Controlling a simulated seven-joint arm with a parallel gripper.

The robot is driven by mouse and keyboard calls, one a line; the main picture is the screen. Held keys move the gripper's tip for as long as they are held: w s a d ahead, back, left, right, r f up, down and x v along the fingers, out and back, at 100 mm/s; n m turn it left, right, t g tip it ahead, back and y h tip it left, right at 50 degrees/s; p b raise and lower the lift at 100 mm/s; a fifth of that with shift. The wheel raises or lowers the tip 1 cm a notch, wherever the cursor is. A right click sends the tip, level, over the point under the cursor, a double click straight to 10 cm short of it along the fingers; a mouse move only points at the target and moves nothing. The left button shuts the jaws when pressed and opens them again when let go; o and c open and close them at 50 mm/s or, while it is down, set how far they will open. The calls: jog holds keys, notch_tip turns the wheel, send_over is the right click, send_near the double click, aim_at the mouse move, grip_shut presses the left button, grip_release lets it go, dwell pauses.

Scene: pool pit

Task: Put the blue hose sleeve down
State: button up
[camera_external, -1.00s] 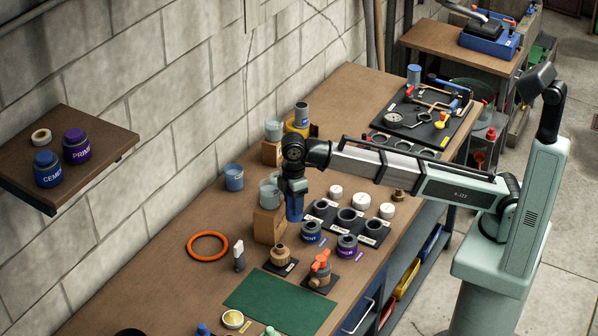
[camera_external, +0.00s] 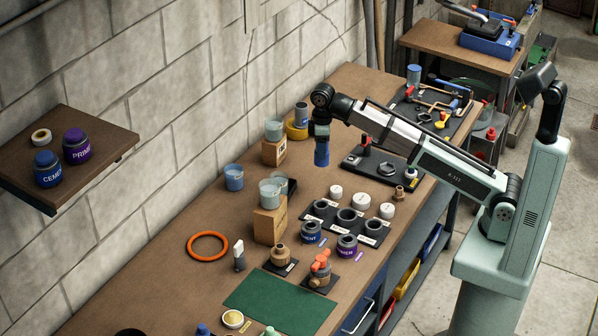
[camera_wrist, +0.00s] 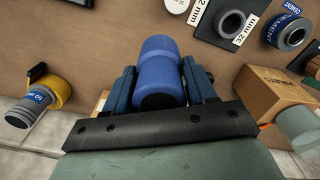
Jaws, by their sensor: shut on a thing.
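The blue hose sleeve (camera_external: 321,152) hangs upright from my gripper (camera_external: 320,134), above the bench and clear of it. In the wrist view the blue hose sleeve (camera_wrist: 158,72) sits between the two dark blue fingers of my gripper (camera_wrist: 160,85), which are shut on it. Its lower end points away from the camera toward the brown bench top. The gripper is beside the far wooden block with a cup on it, to its right.
The wooden bench top (camera_external: 215,205) is bare in places below the sleeve. A near wooden block (camera_external: 270,226) carries a clear cup. A black tray with round sockets (camera_external: 345,220), white caps and a blue cup (camera_external: 234,177) stand nearby. A black stand (camera_external: 375,168) is to the right.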

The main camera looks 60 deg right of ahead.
jog(key=s+d+m, duration=0.1)
jog(key=d+m, duration=0.1)
jog(key=d, duration=0.9)
jog(key=w+a+f+m, duration=0.1)
jog(key=w+a+m, duration=0.15)
jog(key=w, duration=0.55)
jog(key=shift+s+a+f, duration=0.1)
jog(key=shift+a+f, duration=0.05)
jog(key=shift+f, duration=1.5)
jog(key=shift+s+a+f, duration=0.1)
jog(key=shift+a+f, duration=0.1)
jog(key=shift+f, duration=1.4)
jog(key=shift+s+a+f, duration=0.1)
jog(key=shift+a+f, duration=0.05)
jog(key=shift+f, duration=1.5)
jog(key=shift+f, duration=0.1)
jog(key=o, duration=1)
jog(key=shift+o, duration=0.2)
notch_tip(320, 180, up, 12)
